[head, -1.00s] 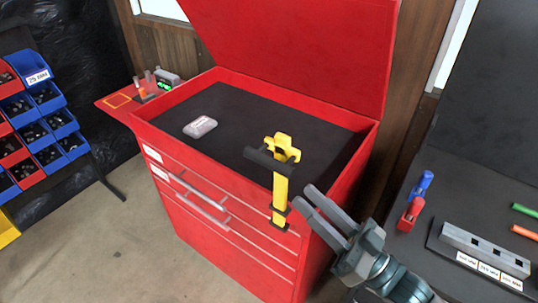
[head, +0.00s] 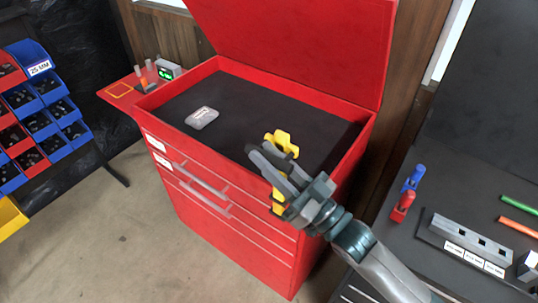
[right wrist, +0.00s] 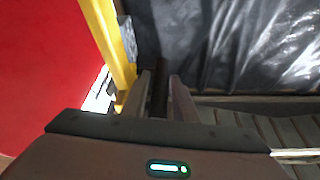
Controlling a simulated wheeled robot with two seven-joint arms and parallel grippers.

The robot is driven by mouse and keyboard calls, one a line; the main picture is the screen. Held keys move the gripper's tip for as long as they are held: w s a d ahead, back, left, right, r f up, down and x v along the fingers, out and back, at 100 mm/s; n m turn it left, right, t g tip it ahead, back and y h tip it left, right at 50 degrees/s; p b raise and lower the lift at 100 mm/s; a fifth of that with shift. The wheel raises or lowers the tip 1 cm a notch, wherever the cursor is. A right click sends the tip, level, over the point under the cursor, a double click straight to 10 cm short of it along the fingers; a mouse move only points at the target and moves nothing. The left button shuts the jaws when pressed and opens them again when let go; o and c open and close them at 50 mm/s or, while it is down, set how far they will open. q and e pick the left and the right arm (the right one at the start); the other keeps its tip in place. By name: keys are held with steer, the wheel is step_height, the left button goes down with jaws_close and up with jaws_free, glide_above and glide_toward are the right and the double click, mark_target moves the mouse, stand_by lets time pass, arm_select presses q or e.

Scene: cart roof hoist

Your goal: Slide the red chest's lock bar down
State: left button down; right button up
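The red chest (head: 190,122) stands in the middle of the head view with its lid raised. Its lock bar (head: 282,139) is yellow and upright at the front right corner; my right gripper hides much of it. It also shows as a yellow strip in the right wrist view (right wrist: 108,40). My right gripper (head: 261,149) is at the bar's black cross handle, with a finger on each side of a dark piece (right wrist: 159,92) that looks like this handle. I cannot tell whether the fingers press on it. My left gripper is not in view.
A grey-white box (head: 202,118) lies on the chest's dark top. A red side shelf (head: 122,92) holds small items. Blue and red bins (head: 40,122) are at left. A dark bench at right bears a blue-and-red tool (head: 405,200) and a grey block (head: 470,238).

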jaws_close()
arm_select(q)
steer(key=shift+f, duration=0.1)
arm_select(e)
steer(key=shift+f, duration=0.1)
